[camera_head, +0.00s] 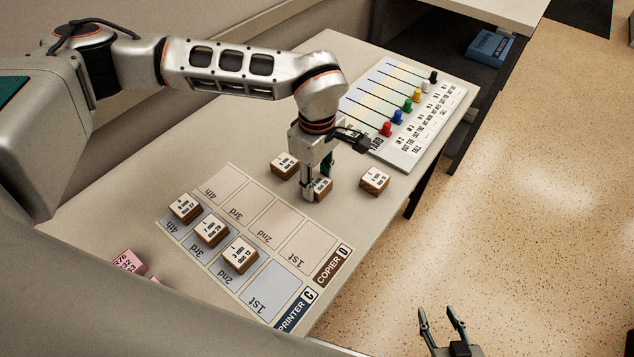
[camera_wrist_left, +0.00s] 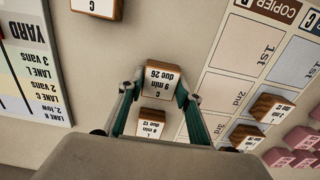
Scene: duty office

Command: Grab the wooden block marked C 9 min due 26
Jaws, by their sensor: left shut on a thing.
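The wooden block marked C 9 min due 26 (camera_wrist_left: 163,80) sits between the two fingers of my left gripper in the left wrist view, its label readable. In the head view the same block (camera_head: 322,188) is partly hidden by my left gripper (camera_head: 318,178), which points down over the table and is shut on it. The block is at or very near the table top; I cannot tell whether it is lifted. My right gripper (camera_head: 443,322) is open and empty at the lower right, over the floor.
Loose blocks lie left (camera_head: 284,168) and right (camera_head: 374,181) of the gripper. A mat (camera_head: 318,243) marked Printer C and Copier D holds three blocks in the Printer C row. A yard board (camera_head: 432,113) with coloured pegs stands behind. Pink pieces (camera_head: 128,261) lie at left.

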